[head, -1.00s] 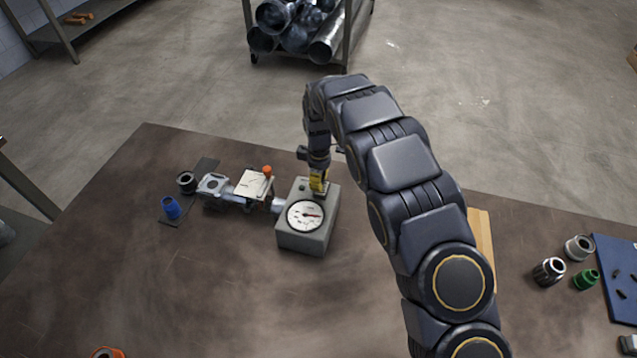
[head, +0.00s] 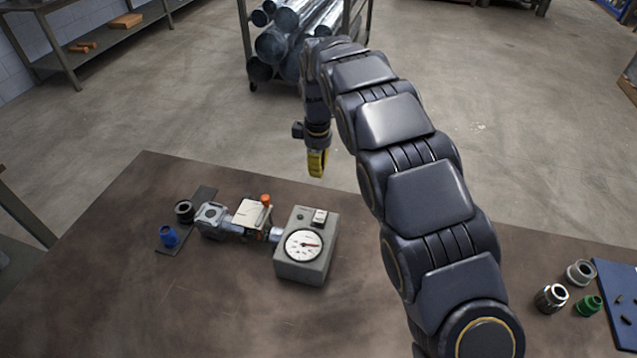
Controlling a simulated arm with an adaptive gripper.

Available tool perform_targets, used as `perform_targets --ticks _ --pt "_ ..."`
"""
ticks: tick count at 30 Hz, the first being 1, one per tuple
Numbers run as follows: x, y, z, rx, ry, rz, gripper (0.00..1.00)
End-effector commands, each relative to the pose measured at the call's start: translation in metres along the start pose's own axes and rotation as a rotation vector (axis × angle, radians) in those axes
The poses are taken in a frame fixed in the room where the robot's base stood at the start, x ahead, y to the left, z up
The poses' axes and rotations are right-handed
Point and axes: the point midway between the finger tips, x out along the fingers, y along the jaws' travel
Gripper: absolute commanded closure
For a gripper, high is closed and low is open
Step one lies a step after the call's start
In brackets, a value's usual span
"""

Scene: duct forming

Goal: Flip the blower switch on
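The grey blower box (head: 306,262) stands on the brown table, with a round white dial (head: 304,244) on its top. A small light switch (head: 319,216) sits on the box's top near the far edge; I cannot tell which way it is set. My gripper (head: 317,166), with yellow fingers, hangs above and beyond the box, apart from the switch. I see no thing in it, but its fingers show edge-on, so whether it is open or shut is unclear.
A duct assembly with an orange knob (head: 266,200) joins the box on its left. A blue fitting (head: 169,236) and a dark ring (head: 184,210) stand further left. Metal fittings (head: 551,297) and a blue mat (head: 617,290) lie at the right. The table's front left is clear.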

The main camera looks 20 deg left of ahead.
Motion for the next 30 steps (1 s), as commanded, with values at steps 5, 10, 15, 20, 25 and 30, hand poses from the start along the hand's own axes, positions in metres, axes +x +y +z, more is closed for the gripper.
perform_targets --ticks 5,10,15,20,25,30 --pt "-0.011 0.0009 -0.0001 0.0 0.0 0.001 1.0" --pt "-0.0115 0.0008 -0.0001 0.0 0.0 0.0 1.0" --pt "-0.0113 0.0009 -0.0003 0.0 0.0 -0.001 1.0" --pt "-0.0104 0.0032 -0.0021 0.0 0.001 -0.031 1.0" --pt "-0.0113 0.0079 -0.0037 0.002 0.003 -0.101 1.0" --pt "-0.0128 0.009 -0.0018 0.001 0.001 -0.17 1.0"
